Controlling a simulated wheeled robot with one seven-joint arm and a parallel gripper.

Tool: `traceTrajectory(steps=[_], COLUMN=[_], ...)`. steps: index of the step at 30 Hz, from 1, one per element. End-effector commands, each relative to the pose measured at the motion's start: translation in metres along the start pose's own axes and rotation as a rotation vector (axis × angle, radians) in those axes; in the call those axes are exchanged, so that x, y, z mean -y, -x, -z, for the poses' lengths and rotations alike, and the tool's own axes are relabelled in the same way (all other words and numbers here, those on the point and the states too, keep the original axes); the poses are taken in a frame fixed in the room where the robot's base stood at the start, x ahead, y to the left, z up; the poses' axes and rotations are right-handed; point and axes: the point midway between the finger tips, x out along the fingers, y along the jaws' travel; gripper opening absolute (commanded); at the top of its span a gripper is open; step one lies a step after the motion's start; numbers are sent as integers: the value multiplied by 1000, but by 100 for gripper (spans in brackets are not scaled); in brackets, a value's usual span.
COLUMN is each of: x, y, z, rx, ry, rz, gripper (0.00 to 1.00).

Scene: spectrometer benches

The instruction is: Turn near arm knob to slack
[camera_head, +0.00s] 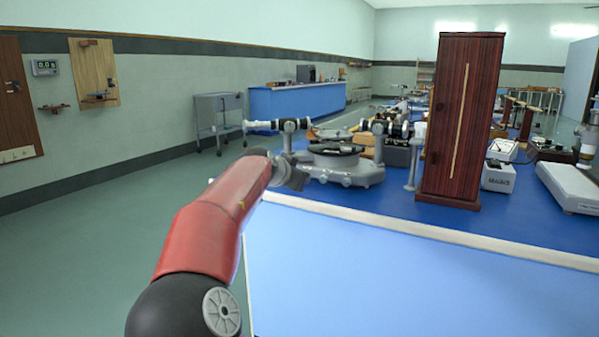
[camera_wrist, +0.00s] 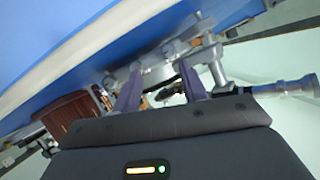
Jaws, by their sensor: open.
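A grey spectrometer (camera_head: 345,172) with a round dark table stands at the left edge of the blue bench. Its telescope tube (camera_head: 265,125) points left on a post; the tube also shows at the right of the wrist view (camera_wrist: 285,88). My gripper (camera_head: 294,173) is at the spectrometer's near left side in the head view, small and partly hidden by my arm. In the wrist view my gripper's two fingers (camera_wrist: 160,75) are apart, with grey and dark spectrometer parts beyond and between them. I cannot pick out the near arm knob for certain. No hold on anything shows.
A tall dark wooden case (camera_head: 462,120) stands right of the spectrometer and also shows tilted in the wrist view (camera_wrist: 72,112). White boxes (camera_head: 498,176) and other instruments stand farther right. The bench's near part (camera_head: 400,270) is bare. Open floor (camera_head: 90,240) lies to the left.

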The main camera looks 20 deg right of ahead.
Motion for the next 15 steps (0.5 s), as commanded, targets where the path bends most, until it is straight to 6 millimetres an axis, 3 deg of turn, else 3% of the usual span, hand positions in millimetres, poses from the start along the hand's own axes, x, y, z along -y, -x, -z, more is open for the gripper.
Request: traceTrajectory(steps=[5,15], x=[9,8], y=[0,-49], z=[5,7], rx=[-28,-27], ry=[5,4], rz=[8,5], gripper=[43,43])
